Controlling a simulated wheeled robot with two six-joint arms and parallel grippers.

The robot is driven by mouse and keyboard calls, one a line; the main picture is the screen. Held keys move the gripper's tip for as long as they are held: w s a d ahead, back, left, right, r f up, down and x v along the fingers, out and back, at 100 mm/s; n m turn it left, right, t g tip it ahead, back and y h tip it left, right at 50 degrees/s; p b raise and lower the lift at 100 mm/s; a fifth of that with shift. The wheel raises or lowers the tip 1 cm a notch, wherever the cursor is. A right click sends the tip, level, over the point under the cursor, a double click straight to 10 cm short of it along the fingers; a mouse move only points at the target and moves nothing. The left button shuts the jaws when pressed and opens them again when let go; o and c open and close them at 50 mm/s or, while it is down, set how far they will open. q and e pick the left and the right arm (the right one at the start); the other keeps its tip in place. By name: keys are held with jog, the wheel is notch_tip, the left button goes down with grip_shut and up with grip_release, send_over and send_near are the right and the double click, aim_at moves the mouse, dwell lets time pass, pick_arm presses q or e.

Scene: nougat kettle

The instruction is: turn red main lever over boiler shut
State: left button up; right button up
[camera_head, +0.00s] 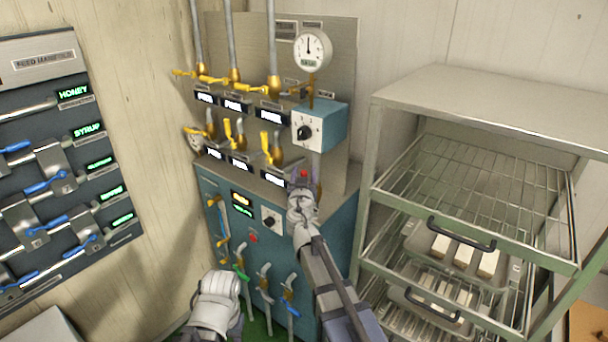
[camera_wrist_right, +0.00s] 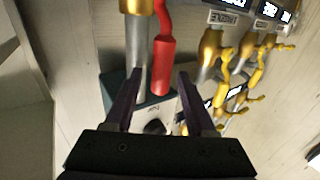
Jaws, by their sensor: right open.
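The red lever (camera_wrist_right: 161,62) hangs beside a grey pipe (camera_wrist_right: 138,65) with a brass fitting in the right wrist view. In the head view only a small red patch (camera_head: 303,173), which looks like this lever, shows just above my right wrist. My right gripper (camera_wrist_right: 157,78) is open, with its dark fingers either side of the lever's lower end. I cannot tell whether they touch it. In the head view the right gripper (camera_head: 312,184) is mostly hidden by its own wrist. My left arm shows at the bottom; its gripper fingers are not visible.
A teal dial box (camera_head: 320,125) under a round gauge (camera_head: 312,49) stands close by. Yellow levers (camera_head: 275,150) line the boiler panel to the left. A tray rack (camera_head: 470,100) stands at right, and a blue-levered panel (camera_head: 60,170) hangs at left.

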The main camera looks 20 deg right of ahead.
grip_shut()
dwell(0.3)
dwell(1.1)
